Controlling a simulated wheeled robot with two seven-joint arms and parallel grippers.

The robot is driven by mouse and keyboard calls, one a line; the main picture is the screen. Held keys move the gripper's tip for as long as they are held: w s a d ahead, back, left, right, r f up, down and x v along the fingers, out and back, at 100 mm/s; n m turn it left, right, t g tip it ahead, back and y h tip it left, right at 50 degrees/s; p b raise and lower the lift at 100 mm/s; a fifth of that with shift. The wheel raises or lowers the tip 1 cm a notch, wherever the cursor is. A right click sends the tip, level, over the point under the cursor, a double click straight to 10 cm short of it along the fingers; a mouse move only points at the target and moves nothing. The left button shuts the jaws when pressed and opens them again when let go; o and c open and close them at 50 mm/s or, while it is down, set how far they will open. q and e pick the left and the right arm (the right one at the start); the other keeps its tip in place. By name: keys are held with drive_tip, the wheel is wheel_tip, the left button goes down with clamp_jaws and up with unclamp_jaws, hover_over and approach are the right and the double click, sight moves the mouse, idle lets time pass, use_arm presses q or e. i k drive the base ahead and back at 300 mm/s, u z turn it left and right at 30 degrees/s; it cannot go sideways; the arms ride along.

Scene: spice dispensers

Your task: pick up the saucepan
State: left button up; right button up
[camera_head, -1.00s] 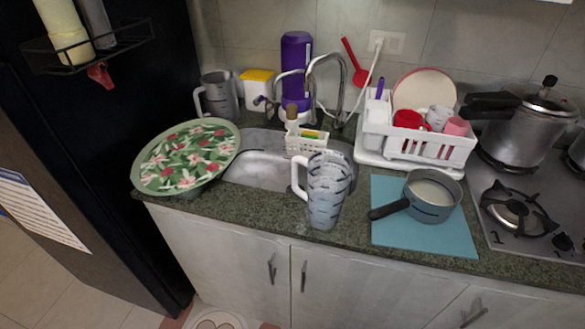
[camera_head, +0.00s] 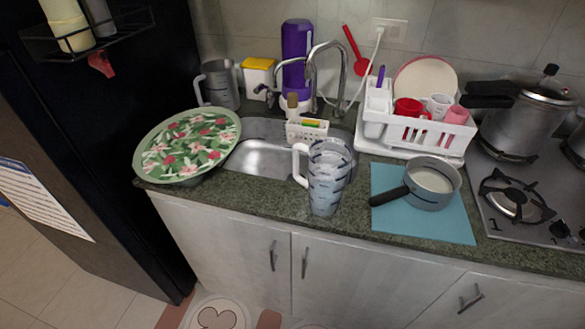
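The saucepan (camera_head: 431,185) is small and grey with a pale inside and a black handle (camera_head: 389,196) that points left. It stands upright on a blue mat (camera_head: 425,225) on the counter, left of the stove. Neither of my grippers shows in the head view.
A clear jug (camera_head: 325,180) stands left of the mat at the counter's front edge. A white dish rack (camera_head: 420,130) with cups and a plate is behind the saucepan. The stove (camera_head: 530,200) with a pressure cooker (camera_head: 525,125) is at the right. The mat's front part is bare.

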sight(429, 184)
drive_tip(key=u, duration=0.25)
drive_tip(key=k, duration=0.75)
drive_tip(key=u, duration=0.5)
